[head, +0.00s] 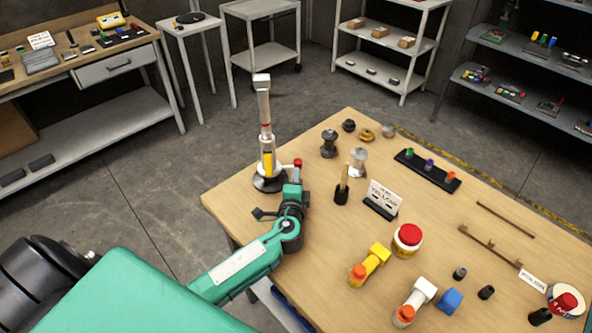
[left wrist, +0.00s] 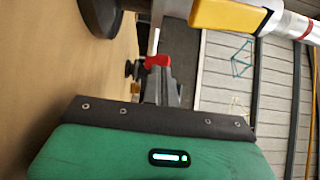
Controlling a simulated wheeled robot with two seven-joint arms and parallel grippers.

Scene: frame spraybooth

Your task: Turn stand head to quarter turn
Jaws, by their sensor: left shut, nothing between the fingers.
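The stand (head: 266,145) is upright near the table's far left corner. It has a round dark base (head: 270,181), a yellow part low on its post, a red band and a grey head (head: 262,82) on top. My left gripper (head: 297,172) is shut and empty, low beside the stand on its right. A small red piece shows at its fingertips; I cannot tell what it belongs to. In the left wrist view the gripper (left wrist: 160,75) points toward the stand, whose yellow part (left wrist: 228,14) shows at the top. My right gripper is not in view.
The wooden table (head: 232,205) also holds a white sign (head: 385,197), a black rack (head: 428,170), a red-topped button (head: 408,238) and a yellow tool (head: 370,264). Dark and metal pieces stand right of the gripper. Shelves and a workbench (head: 70,55) line the back.

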